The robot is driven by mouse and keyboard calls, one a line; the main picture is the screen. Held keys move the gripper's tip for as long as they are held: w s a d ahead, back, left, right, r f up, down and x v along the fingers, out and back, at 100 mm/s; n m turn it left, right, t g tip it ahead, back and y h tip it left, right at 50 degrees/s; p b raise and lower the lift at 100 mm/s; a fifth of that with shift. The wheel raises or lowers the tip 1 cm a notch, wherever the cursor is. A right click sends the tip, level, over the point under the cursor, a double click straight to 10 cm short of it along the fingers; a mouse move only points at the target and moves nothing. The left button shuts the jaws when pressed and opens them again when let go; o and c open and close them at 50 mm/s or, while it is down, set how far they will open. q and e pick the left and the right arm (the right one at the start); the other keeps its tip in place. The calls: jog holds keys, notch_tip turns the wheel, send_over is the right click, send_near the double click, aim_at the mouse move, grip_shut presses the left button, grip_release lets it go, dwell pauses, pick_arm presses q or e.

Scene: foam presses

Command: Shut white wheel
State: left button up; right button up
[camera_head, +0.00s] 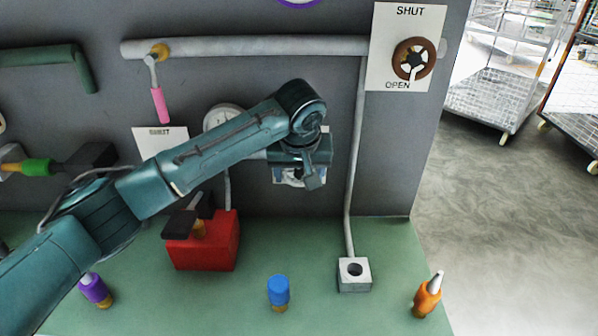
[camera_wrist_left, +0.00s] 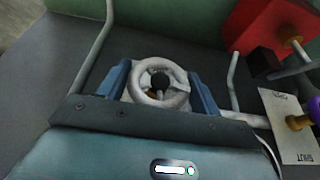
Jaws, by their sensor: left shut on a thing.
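The white wheel (camera_wrist_left: 146,97) shows in the left wrist view as a pale ring with a dark centre. My left gripper (camera_wrist_left: 160,85) is shut on it, with one blue finger at each side of the rim. In the head view my left gripper (camera_head: 298,176) is at the wall panel, and my arm and hand hide the wheel there. A white plate shows partly behind the gripper, but its lettering cannot be read. My right gripper is in neither view.
A brown wheel (camera_head: 414,59) sits on a SHUT/OPEN plate at upper right. A pink-handled lever (camera_head: 159,104) hangs from the pipe. A red box (camera_head: 205,246), blue-capped piece (camera_head: 278,291), grey socket block (camera_head: 354,275) and orange piece (camera_head: 427,296) stand on the green bench.

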pick_arm(q)
jog(key=shift+d+m+y, duration=0.1)
jog(key=shift+m+y, duration=0.5)
jog(key=shift+y, duration=2.3)
jog(key=o, duration=1)
jog(key=v, duration=1.3)
jog(key=shift+s, duration=0.2)
jog(key=shift+d+f, duration=0.1)
